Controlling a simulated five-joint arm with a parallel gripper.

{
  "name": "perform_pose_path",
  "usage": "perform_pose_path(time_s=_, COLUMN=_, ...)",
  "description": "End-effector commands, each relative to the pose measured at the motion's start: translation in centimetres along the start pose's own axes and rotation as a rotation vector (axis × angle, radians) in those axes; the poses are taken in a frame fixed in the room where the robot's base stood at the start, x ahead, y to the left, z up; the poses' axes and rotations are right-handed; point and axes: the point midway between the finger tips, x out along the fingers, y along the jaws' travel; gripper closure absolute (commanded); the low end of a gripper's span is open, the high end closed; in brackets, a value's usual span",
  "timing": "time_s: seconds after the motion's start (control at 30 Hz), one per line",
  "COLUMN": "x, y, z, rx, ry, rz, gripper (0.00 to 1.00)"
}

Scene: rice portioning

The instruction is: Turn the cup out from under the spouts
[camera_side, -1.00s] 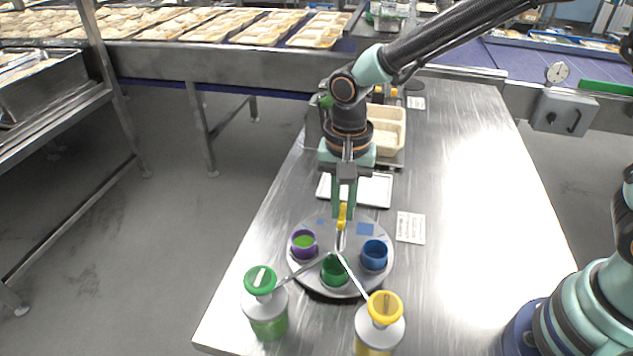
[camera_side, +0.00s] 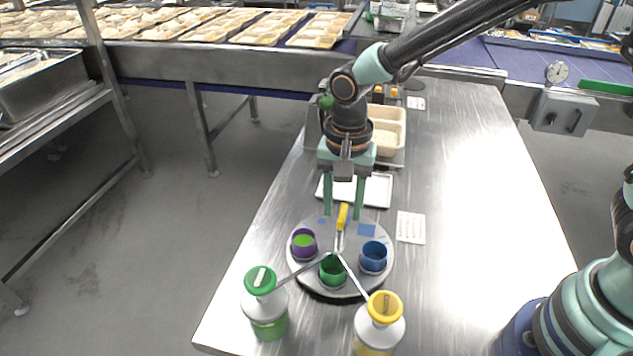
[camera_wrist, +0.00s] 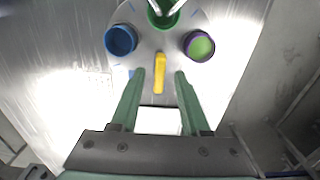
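A round grey turntable (camera_side: 316,226) on the steel table carries a purple cup (camera_side: 304,251), a green cup (camera_side: 333,279) and a blue cup (camera_side: 373,262). The purple cup shows green contents. The tips of two spouts (camera_side: 352,277) meet over the green cup. A yellow handle (camera_side: 342,217) stands on the turntable's far side and also shows in the wrist view (camera_wrist: 160,72). My gripper (camera_side: 343,210) is open, with its two fingers apart on either side of the handle; gaps show on both sides in the wrist view.
A green-topped pump bottle (camera_side: 262,282) and a yellow-topped pump bottle (camera_side: 384,308) stand in front of the turntable. A white tray (camera_side: 379,190) and a beige tray (camera_side: 388,116) lie behind. A printed card (camera_side: 411,228) lies at right. The table's right side is clear.

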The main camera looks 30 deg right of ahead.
Motion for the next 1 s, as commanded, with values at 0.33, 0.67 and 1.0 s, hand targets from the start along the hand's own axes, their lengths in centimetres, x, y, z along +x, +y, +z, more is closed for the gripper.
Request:
perform_pose_path(time_s=0.33, x=-1.5, y=-0.1, z=0.1, rx=-0.002, ry=0.001, rz=-0.002, gripper=0.54)
perform_pose_path(time_s=0.67, x=-8.1, y=-0.1, z=0.0, rx=-0.001, ry=0.001, rz=-0.003, gripper=0.54)
perform_pose_path(time_s=1.0, x=-11.9, y=0.0, z=0.0, rx=0.000, ry=0.000, rz=0.000, gripper=0.54)
